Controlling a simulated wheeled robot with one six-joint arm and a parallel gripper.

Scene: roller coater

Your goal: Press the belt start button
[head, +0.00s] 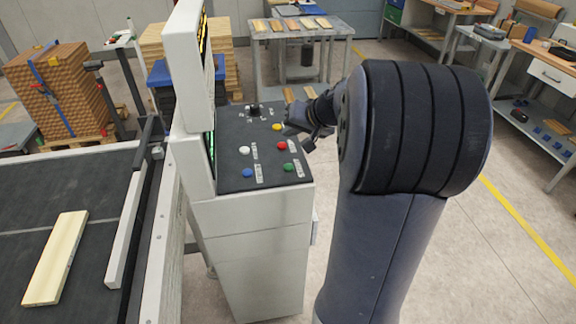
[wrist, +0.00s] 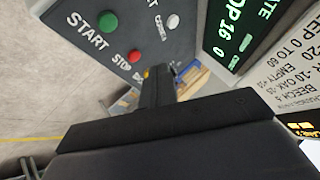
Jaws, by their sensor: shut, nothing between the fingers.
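The control panel (head: 232,130) is a dark sloped face on a pale console. A green button (head: 288,167) sits at its near right corner; in the wrist view the green button (wrist: 107,22) has the label START beside it. A red button (head: 281,146) sits just beyond it and also shows in the wrist view (wrist: 134,56). My gripper (head: 296,125) is at the panel's right side near the yellow button (head: 277,127), partly hidden by my arm. In the wrist view its dark shut fingers (wrist: 158,76) hold nothing and are apart from the green button.
A white button (head: 244,150), a blue button (head: 247,173) and a black knob (head: 253,110) share the panel. An upright screen housing (head: 190,100) borders its left side. A conveyor (head: 80,195) with a wooden board (head: 57,258) lies left. Open floor is right.

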